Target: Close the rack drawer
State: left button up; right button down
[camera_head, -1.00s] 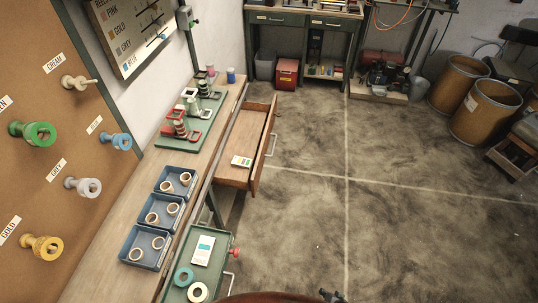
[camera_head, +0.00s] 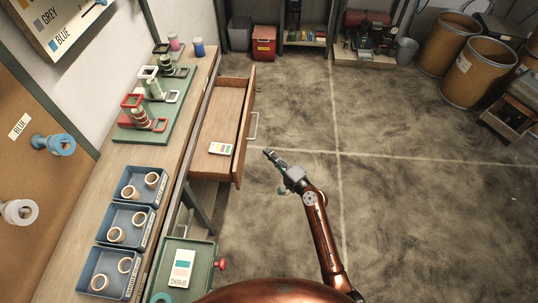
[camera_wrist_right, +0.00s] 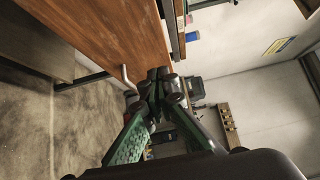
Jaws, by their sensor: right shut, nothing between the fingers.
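The wooden drawer (camera_head: 244,130) stands pulled out to the right from under the workbench, with a small colour-striped card (camera_head: 221,148) inside. Its metal handle (camera_head: 253,127) is on the right-hand front face. My right gripper (camera_head: 268,153) is shut and empty, to the right of the drawer front and a little nearer than the handle, apart from it in the picture. In the right wrist view the shut fingertips (camera_wrist_right: 160,75) appear beside the drawer's wooden front (camera_wrist_right: 105,28) and its handle (camera_wrist_right: 127,78). My left gripper does not show.
The workbench (camera_head: 170,185) carries blue trays (camera_head: 124,221) with rings and a green board (camera_head: 165,122) with spool stands. A green cart tray (camera_head: 203,252) with a red knob stands at the near end. The floor right of the drawer is clear.

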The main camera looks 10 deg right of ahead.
aim_at(243, 137)
jog(key=w+a+b, duration=0.1)
jog(key=w+a, duration=0.5)
jog(key=shift+a+f+b, duration=0.15)
jog(key=shift+a+b, duration=0.1)
jog(key=shift+b, duration=0.1)
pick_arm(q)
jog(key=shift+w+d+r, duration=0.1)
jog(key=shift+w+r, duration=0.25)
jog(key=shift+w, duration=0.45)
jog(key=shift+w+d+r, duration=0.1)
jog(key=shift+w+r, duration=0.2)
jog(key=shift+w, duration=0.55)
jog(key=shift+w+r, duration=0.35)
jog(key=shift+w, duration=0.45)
pick_arm(e)
jog(key=shift+a, duration=0.5)
